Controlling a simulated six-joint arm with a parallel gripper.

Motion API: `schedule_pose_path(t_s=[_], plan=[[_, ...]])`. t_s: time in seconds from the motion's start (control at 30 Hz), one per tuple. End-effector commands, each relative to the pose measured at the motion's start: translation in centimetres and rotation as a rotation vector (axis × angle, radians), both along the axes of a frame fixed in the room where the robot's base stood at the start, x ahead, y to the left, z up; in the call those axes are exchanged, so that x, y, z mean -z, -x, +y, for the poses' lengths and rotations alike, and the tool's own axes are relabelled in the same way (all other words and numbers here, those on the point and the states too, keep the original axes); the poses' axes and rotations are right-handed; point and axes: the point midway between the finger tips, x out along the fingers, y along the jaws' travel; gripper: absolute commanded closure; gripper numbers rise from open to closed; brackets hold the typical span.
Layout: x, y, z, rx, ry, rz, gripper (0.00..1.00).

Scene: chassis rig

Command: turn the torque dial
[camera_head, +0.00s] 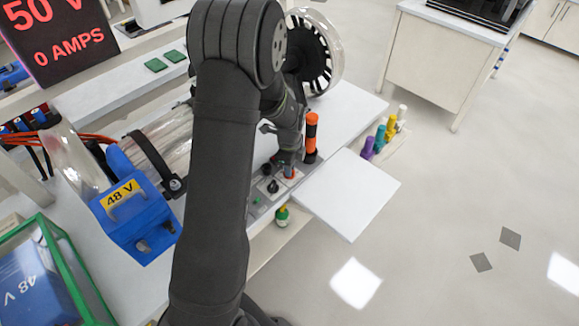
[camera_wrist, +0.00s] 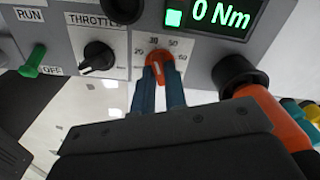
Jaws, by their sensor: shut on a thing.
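The torque dial (camera_wrist: 155,56) is a small orange-red knob with a white pointer line, on a white plate with printed numbers including 20, 30 and 50. In the wrist view my gripper (camera_wrist: 160,80) has its two blue-grey fingers closed around the dial, one on each side. The pointer line runs roughly upright in that view. A green readout (camera_wrist: 222,14) above right of the dial shows 0 Nm. In the head view the dial (camera_head: 290,172) is a small orange-red spot at the tip of my gripper (camera_head: 288,167), partly hidden by it.
A black throttle knob (camera_wrist: 97,57) and a green run/off switch (camera_wrist: 35,60) sit left of the dial. An orange-and-black handle (camera_wrist: 265,105) stands close on its right. A blue 48 V battery (camera_head: 130,218) is left of my arm. A white board (camera_head: 347,192) lies to the right.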

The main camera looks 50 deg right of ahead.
Motion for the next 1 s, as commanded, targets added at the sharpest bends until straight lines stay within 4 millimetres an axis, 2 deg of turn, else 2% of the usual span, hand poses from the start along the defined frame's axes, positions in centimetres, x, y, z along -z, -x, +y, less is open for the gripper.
schedule_pose_path(t_s=[0.5,0.53,0.63,1.0], plan=[[0.03,0.05,-0.01,0.018,0.0,0.001,1.0],[0.03,0.05,-0.01,0.018,0.0,0.001,0.84],[0.02,0.05,-0.01,0.018,0.0,0.0,0.66],[-0.51,-0.01,-0.05,0.018,0.002,-0.001,0.66]])
